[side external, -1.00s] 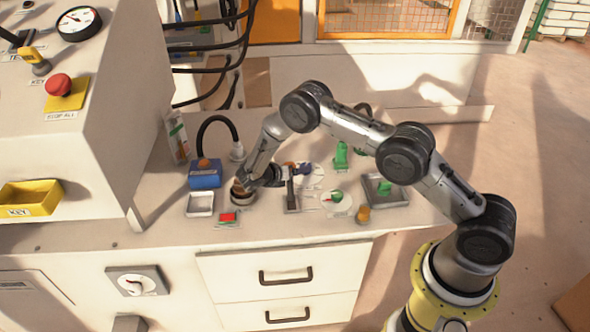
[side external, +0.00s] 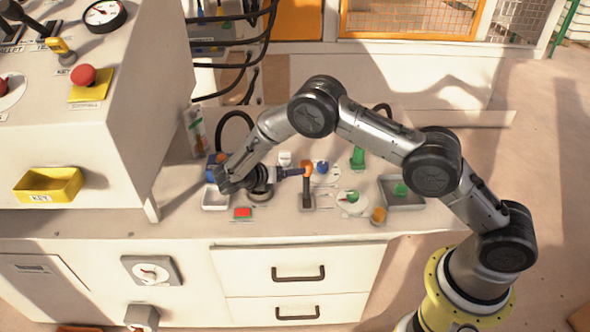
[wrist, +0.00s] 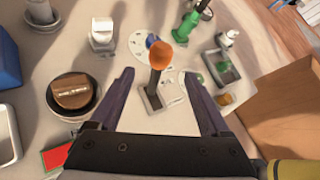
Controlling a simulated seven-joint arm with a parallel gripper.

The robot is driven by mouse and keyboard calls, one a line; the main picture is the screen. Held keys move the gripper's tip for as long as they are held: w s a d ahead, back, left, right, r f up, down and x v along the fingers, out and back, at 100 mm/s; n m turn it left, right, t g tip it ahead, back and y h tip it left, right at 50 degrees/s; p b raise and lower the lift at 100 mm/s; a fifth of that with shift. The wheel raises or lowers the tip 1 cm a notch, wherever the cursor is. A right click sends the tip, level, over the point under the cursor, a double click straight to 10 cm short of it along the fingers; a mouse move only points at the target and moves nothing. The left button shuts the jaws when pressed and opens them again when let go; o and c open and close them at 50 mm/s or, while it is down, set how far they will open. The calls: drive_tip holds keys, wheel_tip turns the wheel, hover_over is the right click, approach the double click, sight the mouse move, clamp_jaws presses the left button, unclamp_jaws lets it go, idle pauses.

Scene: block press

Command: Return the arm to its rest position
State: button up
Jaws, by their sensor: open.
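My gripper (wrist: 157,82) is open, with its two dark fingers apart and nothing between the tips. It also shows in the side view (side external: 292,174), pointing right over the bench from the bent wrist. A lever with an orange knob (wrist: 159,56) stands on a grey base just beyond the fingertips in the wrist view; the knob (side external: 307,169) appears close to the fingertips in the side view. I cannot tell the exact gap. A brown block (wrist: 73,92) sits in a round dark dish left of the fingers. The arm is bent above the bench.
A white tray (side external: 215,198), a red button (side external: 243,212) and a white dial (side external: 352,204) lie on the bench. A green upright piece (side external: 357,157) and a grey tray (side external: 402,190) are farther right. The console (side external: 140,120) rises at the left.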

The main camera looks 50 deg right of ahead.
drive_tip(key=shift+a+r, duration=0.15)
drive_tip(key=shift+a, duration=0.1)
drive_tip(key=shift+d, duration=0.1)
